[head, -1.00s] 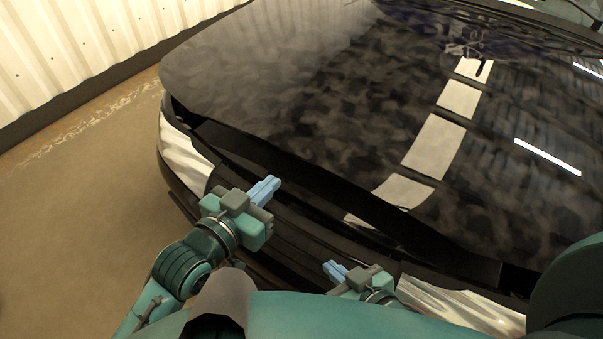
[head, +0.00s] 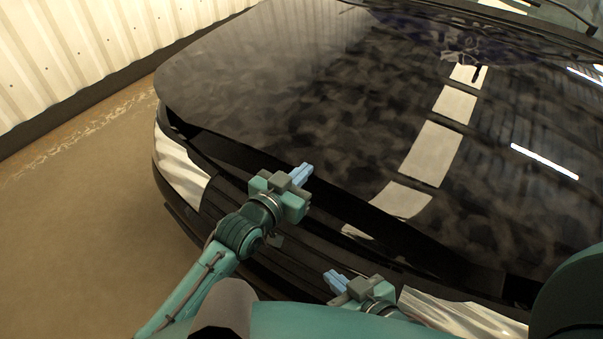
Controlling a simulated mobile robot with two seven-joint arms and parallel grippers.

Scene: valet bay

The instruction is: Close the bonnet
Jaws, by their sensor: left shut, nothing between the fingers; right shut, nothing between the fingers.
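The black bonnet (head: 300,100) of the car fills the middle and right of the head view. A dark gap shows along its front edge, above the grille (head: 225,215), so it stands slightly raised. My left gripper (head: 302,174) is shut and empty, its blue fingers at the bonnet's front edge; I cannot tell if they touch it. My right gripper (head: 335,281) is shut and empty, lower down in front of the grille and bumper.
A pale headlight (head: 180,165) is at the car's left corner and another (head: 460,312) at the lower right. A cream corrugated wall (head: 90,55) stands at upper left. The brown floor (head: 85,240) on the left is clear.

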